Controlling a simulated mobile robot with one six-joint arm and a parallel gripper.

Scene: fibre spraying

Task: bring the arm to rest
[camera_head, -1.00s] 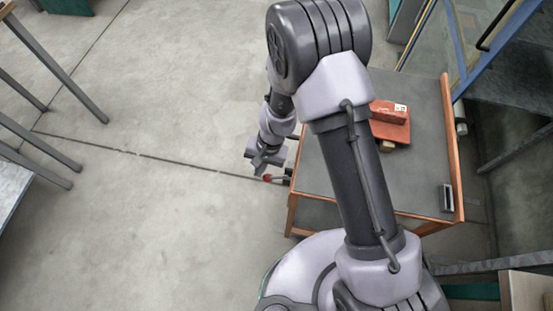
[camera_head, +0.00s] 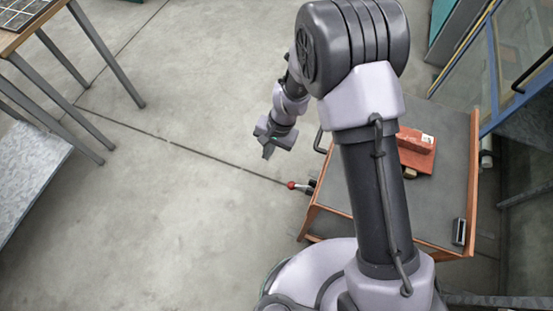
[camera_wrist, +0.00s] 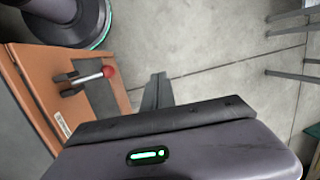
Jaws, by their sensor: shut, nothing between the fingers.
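My arm rises from the base at the bottom of the head view and bends at the elbow near the top. My gripper (camera_head: 268,151) hangs below the forearm over bare floor, left of the workbench (camera_head: 455,150). Its fingers are shut and empty; they also show in the wrist view (camera_wrist: 157,92), pointing away over the concrete floor. The gripper is apart from the bench and from the red-knobbed lever (camera_head: 292,185) on the bench's side. The lever also shows in the wrist view (camera_wrist: 108,72), left of the fingers.
A red block (camera_head: 415,141) lies on the workbench, partly beside my arm. A grey-legged table (camera_head: 22,30) and a pale metal surface (camera_head: 25,165) stand at the left. A blue-framed panel (camera_head: 510,60) is at the right. The floor between is clear.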

